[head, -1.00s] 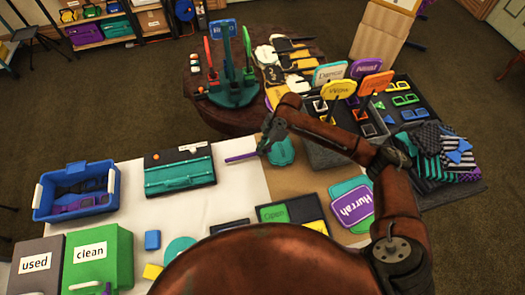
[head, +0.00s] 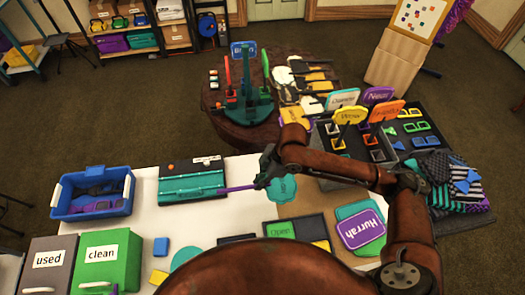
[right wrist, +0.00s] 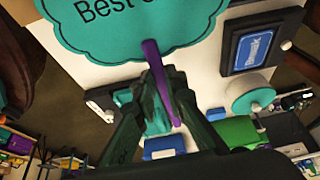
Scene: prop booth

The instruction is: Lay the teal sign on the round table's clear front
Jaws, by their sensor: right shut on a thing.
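The teal sign (head: 282,188) has a scalloped edge and a purple handle (head: 237,189). In the head view it hangs over the white and brown table, right of the teal case, with its handle pointing left. My right gripper (head: 262,182) is shut on the handle. In the right wrist view the sign (right wrist: 130,25) shows the word "Best", the rest cut off at the top, and the handle (right wrist: 156,70) runs between the fingers. The round table (head: 235,136) is dark brown and stands beyond; its near edge looks bare. My left gripper is not in view.
A teal stand (head: 248,108) with upright paddles stands on the round table, and black and yellow items lie on its right. A tray of signs (head: 345,140) stands right of it. The teal case (head: 192,186) and blue bin (head: 92,195) lie at left.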

